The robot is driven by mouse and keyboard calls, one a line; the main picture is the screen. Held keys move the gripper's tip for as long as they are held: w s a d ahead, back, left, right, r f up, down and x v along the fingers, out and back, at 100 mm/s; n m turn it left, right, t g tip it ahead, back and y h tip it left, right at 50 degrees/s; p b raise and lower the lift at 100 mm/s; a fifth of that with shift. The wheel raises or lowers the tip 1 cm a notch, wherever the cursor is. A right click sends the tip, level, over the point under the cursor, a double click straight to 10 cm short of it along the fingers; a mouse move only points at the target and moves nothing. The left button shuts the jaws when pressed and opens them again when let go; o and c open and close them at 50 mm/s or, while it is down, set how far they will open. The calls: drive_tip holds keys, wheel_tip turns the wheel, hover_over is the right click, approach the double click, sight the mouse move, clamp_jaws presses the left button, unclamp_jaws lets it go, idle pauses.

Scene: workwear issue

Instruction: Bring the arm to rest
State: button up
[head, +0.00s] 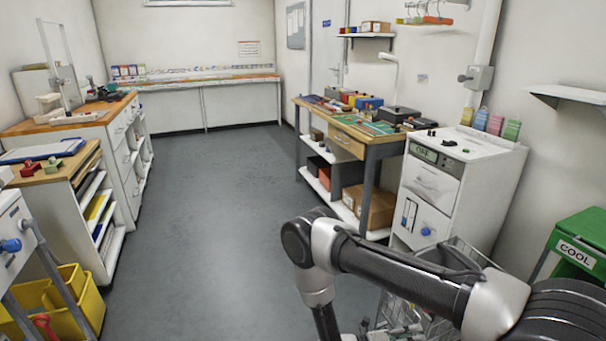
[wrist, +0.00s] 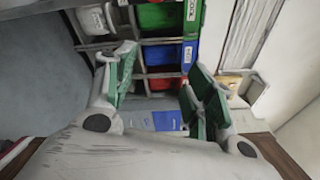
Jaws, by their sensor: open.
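My arm crosses the lower right of the head view, its elbow raised and the forelink dropping out of the bottom edge. My gripper (wrist: 163,73) shows in the wrist view with its green-padded fingers spread apart. I see nothing held between them. The gripper itself is out of sight in the head view.
In the wrist view, green (wrist: 165,15), red (wrist: 160,53) and blue (wrist: 187,54) bins lie beyond the fingers. In the head view, a workbench (head: 340,133) and a white cabinet (head: 470,180) stand right, a yellow bin (head: 85,305) lower left. The middle floor (head: 210,210) is clear.

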drive_tip(key=s+a+r+m+g+y, duration=0.15)
drive_tip(key=r+m+g+y, duration=0.35)
drive_tip(key=r+m, duration=0.85)
drive_tip(key=s+a+r+m+g+y, duration=0.1)
drive_tip(key=s+r+m+g+y, duration=0.15)
drive_tip(key=r+m+y, duration=0.75)
drive_tip(key=s+d+r+m+t+y, duration=0.1)
drive_tip(key=s+d+r+m+t, duration=0.1)
drive_tip(key=r, duration=0.8)
drive_tip(key=s+d+r+m+t, duration=0.2)
drive_tip(key=s+r+m+t, duration=0.2)
drive_tip(key=r, duration=0.6)
drive_tip(key=s+d+r+m+t+y, duration=0.1)
drive_tip(key=s+d+r+m+t, duration=0.1)
drive_tip(key=r, duration=0.9)
drive_tip(key=shift+s+m+t+y, duration=0.3)
drive_tip(key=shift+s+m+t, duration=0.45)
drive_tip(key=shift+m, duration=0.2)
